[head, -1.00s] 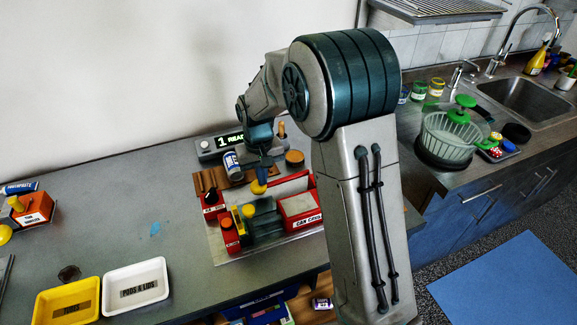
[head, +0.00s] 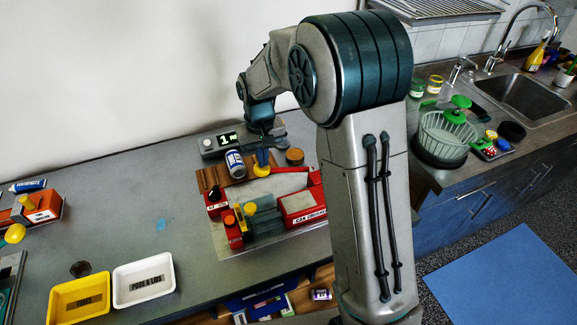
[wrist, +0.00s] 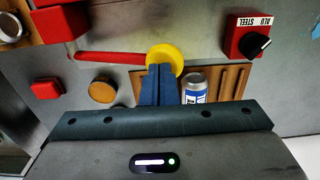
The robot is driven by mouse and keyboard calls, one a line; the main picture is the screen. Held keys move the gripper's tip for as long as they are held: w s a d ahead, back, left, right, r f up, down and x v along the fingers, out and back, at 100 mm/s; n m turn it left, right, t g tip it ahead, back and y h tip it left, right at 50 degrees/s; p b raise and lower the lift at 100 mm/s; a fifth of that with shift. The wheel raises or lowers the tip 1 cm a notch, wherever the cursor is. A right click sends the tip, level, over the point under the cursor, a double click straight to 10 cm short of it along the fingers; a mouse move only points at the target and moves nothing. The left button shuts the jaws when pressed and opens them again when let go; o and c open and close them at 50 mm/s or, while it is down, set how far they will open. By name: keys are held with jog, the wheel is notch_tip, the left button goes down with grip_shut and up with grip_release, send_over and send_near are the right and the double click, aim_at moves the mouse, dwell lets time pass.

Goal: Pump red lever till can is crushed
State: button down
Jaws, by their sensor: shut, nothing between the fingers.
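The red lever (head: 290,170) of the can crusher (head: 303,205) ends in a yellow knob (head: 261,172). In the wrist view the red lever (wrist: 108,57) runs left from the yellow knob (wrist: 166,50). My gripper (head: 262,157) is shut and empty, its fingertips at the knob; in the wrist view my gripper (wrist: 160,72) overlaps the knob's near edge, seemingly touching. A silver and blue can (head: 235,163) stands on the brown slatted rack, also seen as a can (wrist: 194,88) beside my fingers. Whether a can is under the greenish cover (head: 266,224) is unclear.
A red box with a black dial (wrist: 247,40) and a round brown button (wrist: 102,89) flank the lever. Yellow (head: 80,317) and white (head: 144,301) trays sit front left. The left counter is mostly clear.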

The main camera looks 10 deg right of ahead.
aim_at(261, 171)
jog(key=shift+s+a+f+b, duration=0.1)
jog(key=shift+a+f+b, duration=0.1)
jog(key=shift+f+b, duration=0.35)
jog(key=shift+s+a+f+b, duration=0.15)
jog(key=shift+f+b, duration=0.1)
jog(key=shift+f, duration=0.65)
jog(key=shift+f+b, duration=0.7)
jog(key=shift+f, duration=0.2)
jog(key=r+p, duration=0.1)
jog(key=r, duration=0.1)
jog(key=d+r+p, duration=0.1)
jog(key=r+p, duration=0.1)
jog(key=shift+w+d+r, duration=0.15)
jog(key=shift+w+r, duration=0.05)
jog(key=shift+r, duration=0.2)
jog(key=shift+a, duration=0.2)
jog(key=shift+r, duration=0.1)
jog(key=shift+r+p, duration=1.5)
jog(key=shift+r, duration=0.4)
